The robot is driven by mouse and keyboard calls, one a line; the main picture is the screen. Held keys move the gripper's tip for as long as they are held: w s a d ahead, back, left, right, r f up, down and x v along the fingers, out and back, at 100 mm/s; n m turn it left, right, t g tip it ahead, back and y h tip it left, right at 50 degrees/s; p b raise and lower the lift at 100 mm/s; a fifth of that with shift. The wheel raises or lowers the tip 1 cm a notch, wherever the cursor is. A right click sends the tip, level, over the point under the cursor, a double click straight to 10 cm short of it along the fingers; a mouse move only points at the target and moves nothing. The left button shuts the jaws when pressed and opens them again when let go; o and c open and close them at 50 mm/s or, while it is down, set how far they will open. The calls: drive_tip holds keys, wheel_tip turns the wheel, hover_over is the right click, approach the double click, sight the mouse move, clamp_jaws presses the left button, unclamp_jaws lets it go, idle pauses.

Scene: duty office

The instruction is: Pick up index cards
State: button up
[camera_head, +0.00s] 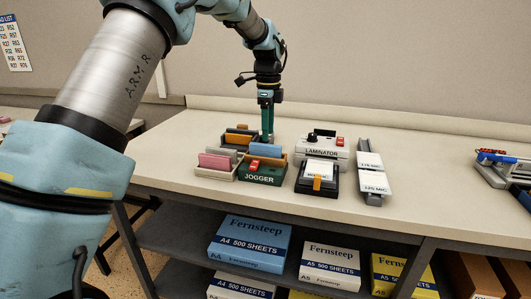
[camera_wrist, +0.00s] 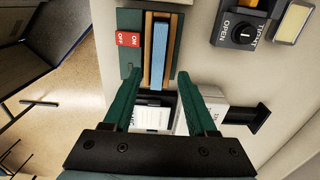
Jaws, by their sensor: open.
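My gripper (camera_head: 267,138) points down over the back of the green jogger (camera_head: 262,175). In the wrist view its two green fingers (camera_wrist: 158,76) are apart, with the lower end of a narrow blue block or stack of cards (camera_wrist: 160,55) between their tips in the picture. I cannot tell its height under the fingers. It also shows in the head view (camera_head: 265,150), partly hidden by the fingers. A pink stack (camera_head: 214,161) and an orange stack (camera_head: 238,138) stand in grey holders to the left. No label marks which stack is the index cards.
A laminator (camera_head: 322,152) and a dark tray with white cards (camera_head: 318,172) stand to the right. Beyond is a narrow rack with white packs (camera_head: 374,184). Paper boxes (camera_head: 250,243) fill the shelf below.

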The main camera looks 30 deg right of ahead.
sight(265, 144)
drive_tip(key=shift+w+a+f+p, duration=0.15)
drive_tip(key=shift+f+p, duration=0.45)
drive_tip(key=shift+f, duration=0.8)
drive_tip(key=shift+s+a+f+p, duration=0.1)
drive_tip(key=shift+a+f+p, duration=0.15)
drive_tip(key=shift+f+p, duration=0.75)
drive_tip(key=shift+f+b, duration=0.4)
